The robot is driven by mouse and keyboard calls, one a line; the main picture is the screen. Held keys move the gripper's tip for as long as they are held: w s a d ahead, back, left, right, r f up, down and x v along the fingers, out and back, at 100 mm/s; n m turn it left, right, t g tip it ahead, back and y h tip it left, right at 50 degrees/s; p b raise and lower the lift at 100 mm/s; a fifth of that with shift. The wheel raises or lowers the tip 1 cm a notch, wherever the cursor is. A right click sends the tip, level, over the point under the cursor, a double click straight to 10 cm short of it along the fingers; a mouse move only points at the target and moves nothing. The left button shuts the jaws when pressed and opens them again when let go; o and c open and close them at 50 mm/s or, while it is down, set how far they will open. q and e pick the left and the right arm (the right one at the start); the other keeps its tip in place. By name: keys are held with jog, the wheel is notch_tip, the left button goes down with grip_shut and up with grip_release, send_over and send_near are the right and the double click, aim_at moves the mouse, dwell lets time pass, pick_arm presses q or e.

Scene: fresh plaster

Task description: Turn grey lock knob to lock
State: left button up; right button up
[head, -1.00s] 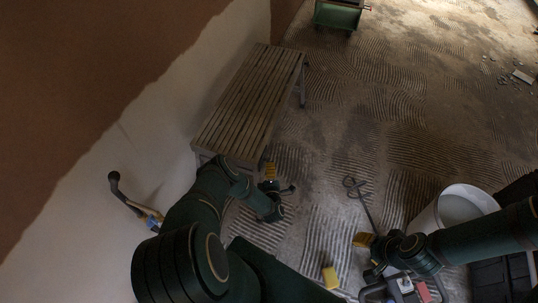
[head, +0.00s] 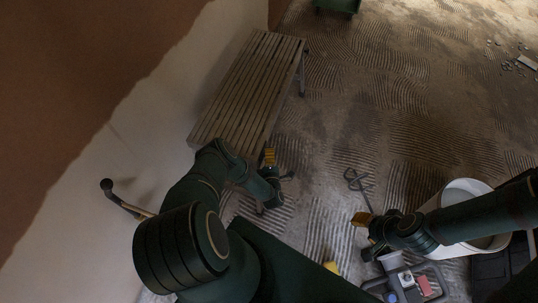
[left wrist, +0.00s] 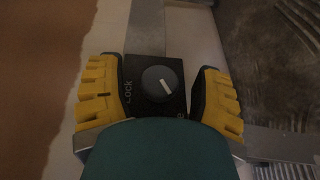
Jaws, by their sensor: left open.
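The grey lock knob (left wrist: 160,84) is round with a white pointer line and sits on a black plate (left wrist: 143,106). The word "Lock" runs up the plate's left side. Another label at the lower right is mostly hidden. The pointer line slants toward the lower right. My left gripper (left wrist: 162,96) is open, its yellow-padded fingers on either side of the plate, with gaps to the knob. In the head view my left gripper (head: 271,172) is beside the bench's near end, and the knob cannot be made out. My right gripper (head: 366,232) is at the lower right, its jaw opening unclear.
A slatted wooden bench (head: 250,85) stands along the partly plastered wall (head: 95,170). A white bucket (head: 466,190), a stirring rod (head: 359,184) and a grey tray of small items (head: 436,274) are at the right. The ridged floor between is mostly open.

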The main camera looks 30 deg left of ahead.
pick_arm(q)
grip_shut()
